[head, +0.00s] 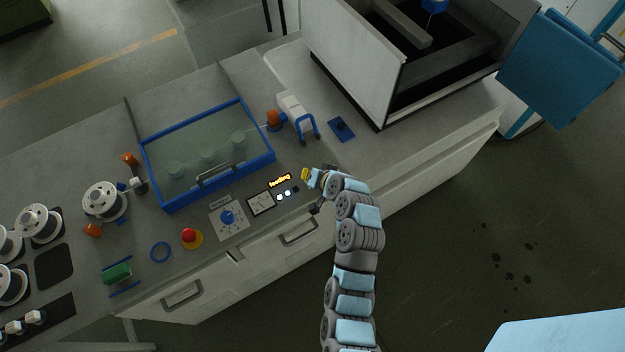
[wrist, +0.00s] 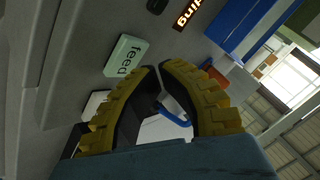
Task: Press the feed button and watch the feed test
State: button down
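The pale green button marked "feed" (wrist: 125,56) is in the wrist view, just beyond my fingertips and a little to their left. My gripper (wrist: 157,68) has its yellow fingers shut, tips together, with nothing held. In the head view my gripper (head: 306,175) is just right of the small control panel. A lit display (head: 279,180) there reads "feeding" in orange; part of it also shows in the wrist view (wrist: 186,14). Small lit buttons (head: 283,195) sit below the display. I cannot tell whether the fingertips touch the feed button.
A blue-framed glass-covered box (head: 262,164) stands behind the panel. A gauge (head: 260,203), a blue dial (head: 228,217) and a red emergency stop (head: 189,236) lie to the left.

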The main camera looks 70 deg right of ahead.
jog(key=shift+r+p, duration=0.9)
jog(key=shift+r, duration=1.65)
